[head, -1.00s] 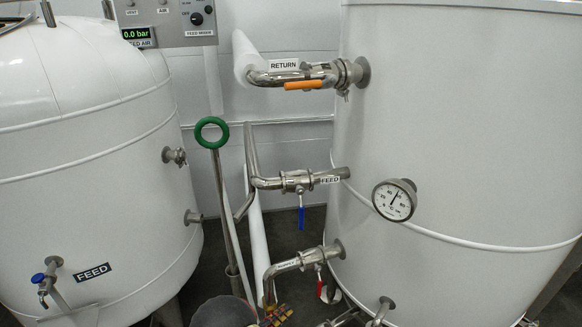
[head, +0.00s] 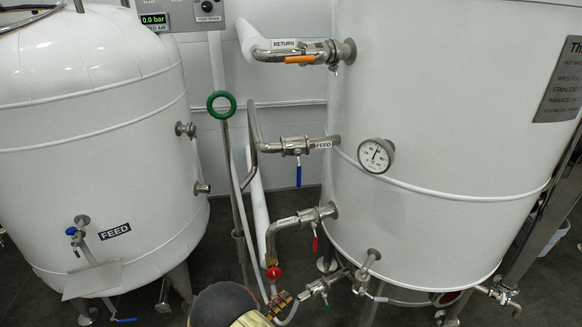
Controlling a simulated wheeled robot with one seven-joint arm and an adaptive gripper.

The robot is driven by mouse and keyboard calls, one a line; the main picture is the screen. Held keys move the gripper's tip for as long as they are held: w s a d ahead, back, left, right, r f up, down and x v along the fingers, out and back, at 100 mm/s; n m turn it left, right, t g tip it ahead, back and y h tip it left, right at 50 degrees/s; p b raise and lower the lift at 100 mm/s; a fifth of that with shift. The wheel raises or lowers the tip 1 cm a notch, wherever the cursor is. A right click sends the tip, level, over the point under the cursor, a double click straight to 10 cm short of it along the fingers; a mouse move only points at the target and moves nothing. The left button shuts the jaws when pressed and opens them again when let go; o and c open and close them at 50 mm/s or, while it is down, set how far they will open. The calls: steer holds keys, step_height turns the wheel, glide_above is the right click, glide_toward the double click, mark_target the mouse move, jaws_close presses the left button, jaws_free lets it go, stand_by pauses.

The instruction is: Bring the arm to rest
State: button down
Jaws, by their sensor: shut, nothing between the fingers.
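My arm shows only in part at the bottom edge of the head view, as a dark rounded cap with a tan part beside it.
The white feed tank (head: 95,140) stands left, the larger white tank (head: 430,140) right. Between them are the return pipe with its orange handle (head: 299,59), the blue-handled feed valve (head: 298,172), a red-handled valve (head: 315,240) and a green ring (head: 221,104) on a rod.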

steer(key=a+f+m+g+y, duration=0.2)
steer(key=a+f+y, duration=0.6)
steer(key=f, duration=0.5)
steer(key=s+a+r+g+y, duration=0.4)
steer(key=s+a+g+y, duration=0.15)
steer(key=a, duration=0.35)
steer(key=s+d+r+m+g+y, duration=0.1)
steer(key=s+d+r+g, duration=0.1)
steer(key=s+d+r, duration=0.45)
steer(key=s+d+r+m+g+y, duration=0.1)
steer(key=s+r+g, duration=0.15)
steer(key=r, duration=0.75)
steer(key=s+d+r+m+t+h, duration=0.1)
steer(key=s+d+r, duration=0.3)
steer(key=d+r, duration=0.5)
steer(key=s+d+r+m+t+h, duration=0.1)
steer(key=s+d+r+t, duration=0.1)
steer(key=s+d+r, duration=0.3)
steer(key=s+d+r+m+t+h, duration=0.1)
steer(key=s+d+r, duration=0.3)
steer(key=d+r, duration=0.9)
steer(key=d+m+t, duration=0.1)
steer(key=d, duration=0.3)
steer(key=shift+s, duration=0.3)
steer(key=c, duration=2.6)
jaws_free()
steer(key=shift+h, duration=0.25)
